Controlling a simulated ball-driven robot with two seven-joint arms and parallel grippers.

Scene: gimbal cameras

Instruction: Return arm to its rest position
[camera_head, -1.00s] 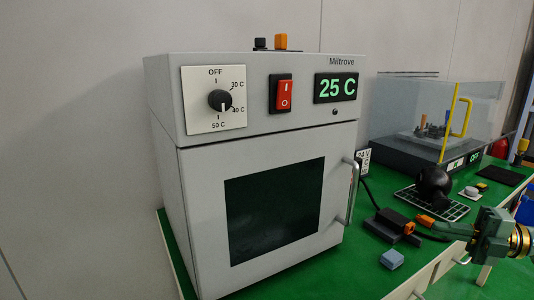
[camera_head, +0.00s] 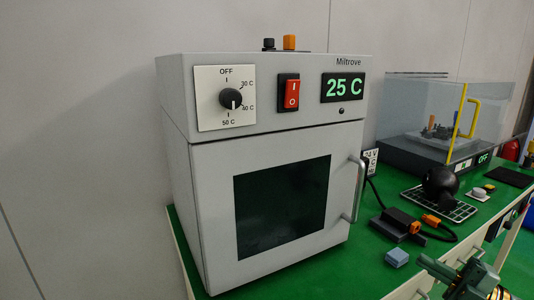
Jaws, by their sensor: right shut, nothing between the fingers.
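My right gripper (camera_head: 430,267) is at the bottom right, shut and empty, partly cut off by the picture's lower edge. It is in front of the bench's front edge, apart from the blue-grey block (camera_head: 397,258) and the oven. My left gripper is out of view. The grey oven (camera_head: 205,200) stands on the green bench top with its door (camera_head: 215,235) closed. Its dial (camera_head: 231,98) points down, between the 40 C and 50 C marks. The red rocker switch (camera_head: 292,93) is beside it, and the display (camera_head: 343,87) reads 25 C.
A dark device with an orange plug (camera_head: 431,221) and cable lies right of the oven. Behind it are a black round object (camera_head: 440,182) on a grid and a clear-covered box (camera_head: 402,155) with a yellow handle. Free floor shows at the lower right.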

